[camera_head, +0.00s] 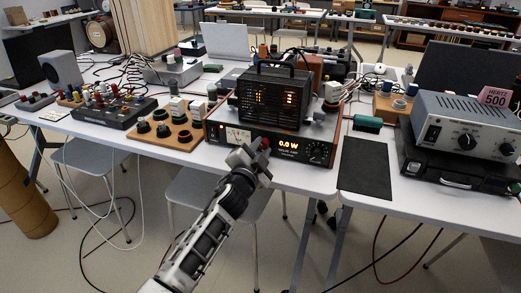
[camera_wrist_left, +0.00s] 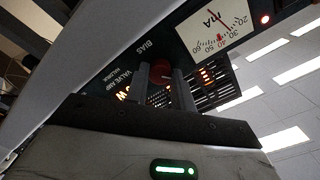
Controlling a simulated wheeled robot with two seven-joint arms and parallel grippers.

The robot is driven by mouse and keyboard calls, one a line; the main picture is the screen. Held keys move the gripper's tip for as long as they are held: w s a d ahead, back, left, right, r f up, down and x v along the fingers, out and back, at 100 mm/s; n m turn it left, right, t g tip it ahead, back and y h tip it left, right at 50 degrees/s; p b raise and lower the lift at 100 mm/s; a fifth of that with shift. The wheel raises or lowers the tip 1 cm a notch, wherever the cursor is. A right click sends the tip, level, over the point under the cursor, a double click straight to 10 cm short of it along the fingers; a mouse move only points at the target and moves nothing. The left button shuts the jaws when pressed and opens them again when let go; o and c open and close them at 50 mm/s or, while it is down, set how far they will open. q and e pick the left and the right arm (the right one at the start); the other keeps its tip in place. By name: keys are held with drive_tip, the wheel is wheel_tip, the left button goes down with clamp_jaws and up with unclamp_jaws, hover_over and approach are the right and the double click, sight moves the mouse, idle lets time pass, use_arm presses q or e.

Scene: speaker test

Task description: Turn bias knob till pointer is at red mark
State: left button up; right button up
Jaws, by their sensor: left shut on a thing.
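The valve amplifier (camera_head: 222,117) sits near the front edge of the white table. Its analogue meter (camera_head: 238,136) is left of the lit display. My left gripper (camera_head: 261,149) is at the front panel between the meter and the display. In the left wrist view the mA meter (camera_wrist_left: 215,32) has a white face with a red mark; I cannot read the pointer against the mark exactly. The red bias knob (camera_wrist_left: 161,72) is between my left fingers, under the word BIAS, and the gripper is shut on it. The fingers partly hide the knob. My right gripper is not in view.
A black caged unit (camera_head: 274,97) stands on the amplifier. A wooden board with dark knobs (camera_head: 165,132) lies to its left. A black mat (camera_head: 365,168) is to its right, then a grey instrument (camera_head: 470,128). Grey chairs are below the table edge.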

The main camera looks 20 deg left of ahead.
use_arm(q)
drive_tip(key=m, duration=0.5)
drive_tip(key=shift+m, duration=0.3)
drive_tip(key=m, duration=0.4)
drive_tip(key=shift+m, duration=0.4)
drive_tip(key=o, duration=1)
drive_tip(key=shift+s, duration=0.1)
